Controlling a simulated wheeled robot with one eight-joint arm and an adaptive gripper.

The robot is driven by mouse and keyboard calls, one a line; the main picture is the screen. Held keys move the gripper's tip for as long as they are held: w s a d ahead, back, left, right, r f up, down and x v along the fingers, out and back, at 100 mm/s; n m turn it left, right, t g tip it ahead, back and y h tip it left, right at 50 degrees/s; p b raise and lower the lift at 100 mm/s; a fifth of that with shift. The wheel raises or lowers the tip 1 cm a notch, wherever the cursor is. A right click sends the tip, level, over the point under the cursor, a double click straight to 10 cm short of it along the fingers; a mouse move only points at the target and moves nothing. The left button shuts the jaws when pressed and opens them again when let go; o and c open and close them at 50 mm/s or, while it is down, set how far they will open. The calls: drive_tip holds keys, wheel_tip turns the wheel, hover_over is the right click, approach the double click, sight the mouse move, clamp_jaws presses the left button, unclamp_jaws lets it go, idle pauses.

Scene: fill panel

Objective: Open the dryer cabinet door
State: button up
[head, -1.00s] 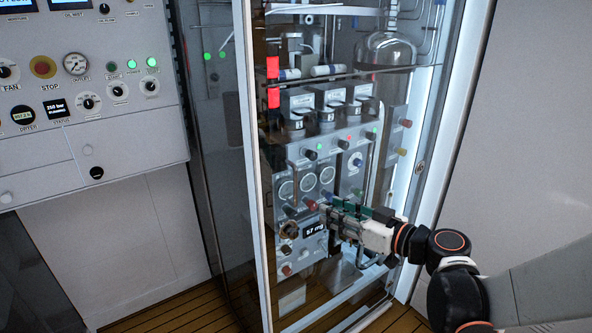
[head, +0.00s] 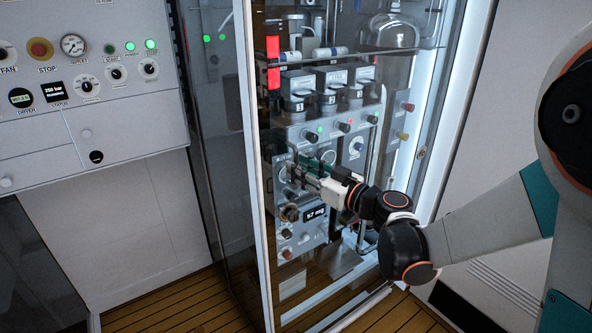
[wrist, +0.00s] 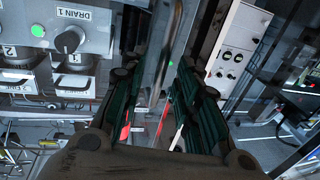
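A grey control panel (head: 85,110) with gauges, a stop button and green lights is on the left. A white wall (head: 490,150) stands right of the cabinet. Wooden plank floor (head: 180,300) shows in front. The panel also appears at the right in the wrist view (wrist: 235,45).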

drive_tip(key=shift+x, duration=1.15)
clamp_jaws()
